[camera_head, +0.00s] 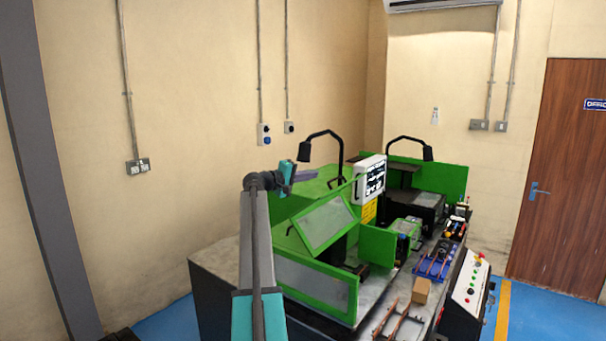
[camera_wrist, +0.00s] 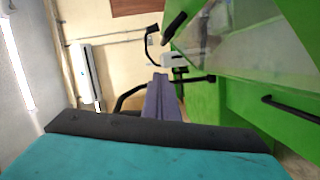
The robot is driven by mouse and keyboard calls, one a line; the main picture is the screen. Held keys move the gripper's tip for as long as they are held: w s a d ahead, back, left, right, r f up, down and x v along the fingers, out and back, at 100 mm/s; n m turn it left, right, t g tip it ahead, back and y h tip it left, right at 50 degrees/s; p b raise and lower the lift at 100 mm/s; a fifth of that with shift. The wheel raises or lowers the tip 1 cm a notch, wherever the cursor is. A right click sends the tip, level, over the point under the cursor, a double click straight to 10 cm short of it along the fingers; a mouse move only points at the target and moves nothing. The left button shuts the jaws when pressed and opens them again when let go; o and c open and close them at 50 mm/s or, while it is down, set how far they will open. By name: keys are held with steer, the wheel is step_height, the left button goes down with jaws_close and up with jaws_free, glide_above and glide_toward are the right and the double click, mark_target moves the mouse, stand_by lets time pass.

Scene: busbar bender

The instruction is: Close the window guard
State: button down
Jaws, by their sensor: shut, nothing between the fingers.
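The window guard (camera_head: 324,223) is a green frame with a clear pane on the green bending machine. In the head view it stands tilted up at an angle, above the lower front panel. A green frame with a clear pane (camera_wrist: 245,40), likely the same guard, fills the upper right of the wrist view. My gripper (camera_head: 312,175) is above and behind the guard's upper left edge, its purple-grey fingers pointing right. In the wrist view the fingers (camera_wrist: 160,95) are together and empty. I cannot tell whether they touch the guard.
A black lamp (camera_head: 322,142) and a white control screen (camera_head: 370,178) stand close behind and right of the guard. The workbench (camera_head: 222,257) carries a cardboard box (camera_head: 422,290) and copper bars (camera_head: 398,322) at the front right. Open space lies left of the arm.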

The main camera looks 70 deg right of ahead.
steer(key=shift+s+d+f+p, duration=0.1)
steer(key=shift+s+d+p, duration=0.15)
steer(key=shift+s+p, duration=0.25)
steer(key=shift+s+d+f+p, duration=0.1)
steer(key=shift+s+d+p, duration=0.15)
steer(key=shift+s, duration=0.5)
steer(key=shift+s+d+f+p, duration=0.1)
steer(key=shift+s+d+p, duration=0.15)
steer(key=shift+s+p, duration=0.25)
steer(key=shift+s+a+f, duration=0.1)
steer(key=shift+s+f, duration=0.2)
steer(key=shift+s, duration=0.45)
steer(key=shift+a, duration=0.15)
